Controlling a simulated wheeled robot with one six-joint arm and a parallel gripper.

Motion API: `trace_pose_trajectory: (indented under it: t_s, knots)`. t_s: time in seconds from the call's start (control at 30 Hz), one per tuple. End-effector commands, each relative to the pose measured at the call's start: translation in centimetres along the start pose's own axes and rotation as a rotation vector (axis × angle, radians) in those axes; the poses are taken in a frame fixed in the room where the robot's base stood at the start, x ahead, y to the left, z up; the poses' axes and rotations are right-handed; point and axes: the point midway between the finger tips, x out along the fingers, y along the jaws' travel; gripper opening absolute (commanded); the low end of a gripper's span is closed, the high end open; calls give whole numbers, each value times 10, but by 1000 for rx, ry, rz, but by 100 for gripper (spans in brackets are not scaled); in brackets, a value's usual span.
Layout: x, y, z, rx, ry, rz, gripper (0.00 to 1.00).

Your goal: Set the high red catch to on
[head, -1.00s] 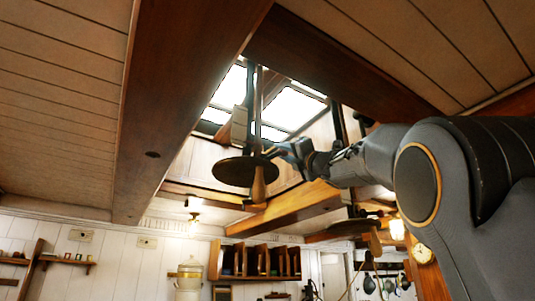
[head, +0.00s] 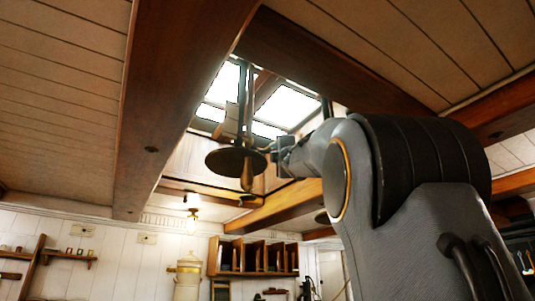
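I cannot make out a red catch in the head view. My gripper (head: 274,153) is raised high under the bright skylight, at the end of my arm, which reaches in from the right. It is beside a hanging fixture with a dark round disc (head: 237,161) and a wooden handle-like piece (head: 247,172). The gripper is just right of the disc; I cannot tell whether they touch. Its fingers are small and dark against the background, so their opening is unclear.
A thick wooden beam (head: 170,110) runs along the ceiling left of the fixture. The skylight (head: 285,105) opens above. Two pale wall plates (head: 82,230) (head: 147,238), a lit lamp (head: 192,213) and a wooden pigeonhole shelf (head: 254,257) are on the far wall.

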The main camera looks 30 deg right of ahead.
Motion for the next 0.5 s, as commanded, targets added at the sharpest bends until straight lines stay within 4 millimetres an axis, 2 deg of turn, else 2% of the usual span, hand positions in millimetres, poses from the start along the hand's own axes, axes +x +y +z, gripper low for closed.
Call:
trace_pose_trajectory:
  t_s: [0.33, 0.37, 0.47, 0.5]
  knots:
    - [0, -2, 1, 2, -3, -5, 0]
    - [0, -2, 1, 2, -3, -5, 29]
    - [0, -2, 0, 2, -2, -4, 46]
    - [0, -2, 0, 2, -2, -4, 46]
